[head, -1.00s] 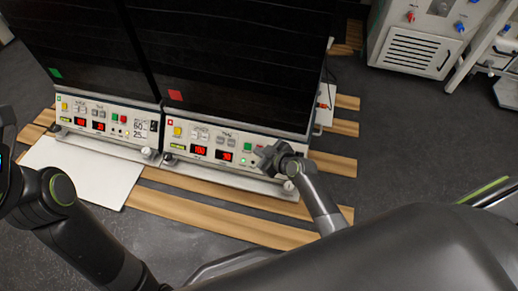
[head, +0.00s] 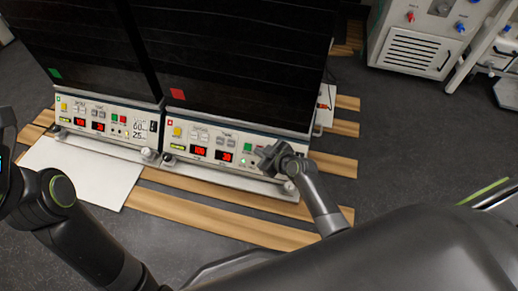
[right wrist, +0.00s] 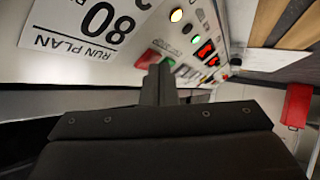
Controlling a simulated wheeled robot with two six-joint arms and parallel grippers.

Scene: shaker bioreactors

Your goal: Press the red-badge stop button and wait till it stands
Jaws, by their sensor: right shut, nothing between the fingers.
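The red-badge shaker (head: 240,70) is the right one of two dark-fronted units. Its red badge (head: 177,95) sits at the lower left of its dark front. Its pale control panel (head: 180,152) has lit red displays and a green button (head: 248,147). My right gripper (head: 263,152) is shut and empty at the right part of this panel. In the right wrist view its fingertips (right wrist: 163,68) are at the red stop button (right wrist: 147,58) and the green button (right wrist: 170,61), partly covering them. I cannot tell whether they touch. My left gripper is out of view.
The green-badge shaker (head: 75,40) stands directly to the left, with a similar panel. A run plan label (right wrist: 88,25) is close to the fingers. Wooden slats (head: 215,217) and a white board (head: 80,172) lie in front. A white cabinet (head: 415,45) stands back right.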

